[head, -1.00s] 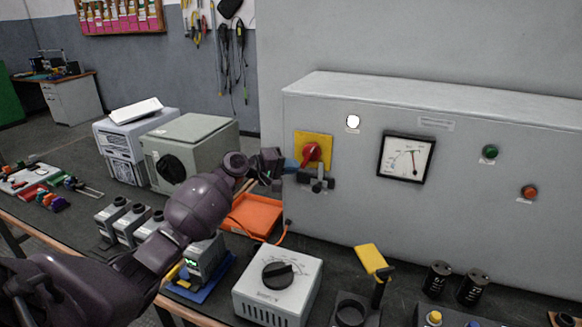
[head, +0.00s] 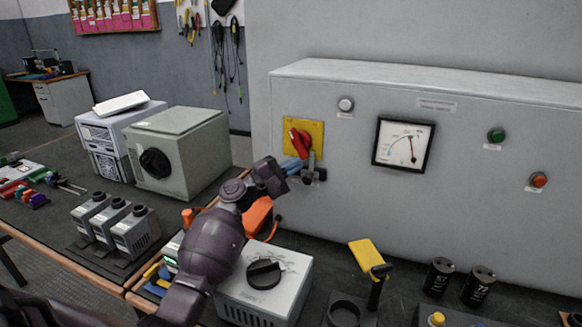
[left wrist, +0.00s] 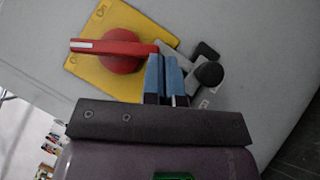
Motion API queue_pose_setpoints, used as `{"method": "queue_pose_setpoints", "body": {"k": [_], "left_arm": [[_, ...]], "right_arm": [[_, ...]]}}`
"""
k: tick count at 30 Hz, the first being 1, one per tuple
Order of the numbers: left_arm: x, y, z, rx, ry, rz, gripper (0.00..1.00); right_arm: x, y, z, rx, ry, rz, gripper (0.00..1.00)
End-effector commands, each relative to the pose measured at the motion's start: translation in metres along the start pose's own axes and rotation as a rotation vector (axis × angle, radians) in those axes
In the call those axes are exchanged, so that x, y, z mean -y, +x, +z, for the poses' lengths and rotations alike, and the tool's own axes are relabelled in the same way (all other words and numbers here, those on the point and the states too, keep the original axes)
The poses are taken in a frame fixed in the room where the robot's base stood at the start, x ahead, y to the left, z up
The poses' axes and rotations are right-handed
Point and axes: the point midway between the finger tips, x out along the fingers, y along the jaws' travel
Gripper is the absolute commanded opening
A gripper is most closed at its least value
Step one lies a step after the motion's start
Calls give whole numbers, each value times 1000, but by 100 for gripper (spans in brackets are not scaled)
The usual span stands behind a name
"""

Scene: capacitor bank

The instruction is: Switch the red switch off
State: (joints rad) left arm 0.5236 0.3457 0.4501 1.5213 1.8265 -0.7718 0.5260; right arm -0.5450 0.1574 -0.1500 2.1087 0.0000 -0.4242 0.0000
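The red switch (head: 299,144) is a rotary handle on a yellow plate (head: 316,131) at the left of the grey cabinet's front. In the head view its handle slants from upper left to lower right. In the left wrist view the red switch (left wrist: 121,50) has a white mark at its left end. My left gripper (head: 292,166) is just below it, with blue fingers close together. In the left wrist view the left gripper's fingertips (left wrist: 164,60) are beside the handle's right end; contact is unclear. My right gripper is not in view.
A grey latch with a dark knob (left wrist: 208,74) is right beside the fingers. The cabinet (head: 450,200) carries a grey unlit lamp (head: 346,104), a meter (head: 403,144), and green and orange buttons.

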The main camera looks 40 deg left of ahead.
Motion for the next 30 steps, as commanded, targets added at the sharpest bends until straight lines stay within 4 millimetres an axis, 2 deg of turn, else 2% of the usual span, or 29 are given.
{"method": "queue_pose_setpoints", "body": {"k": [30], "left_arm": [[4,8,8,3,0,-2,0]], "right_arm": [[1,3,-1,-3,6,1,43]]}}
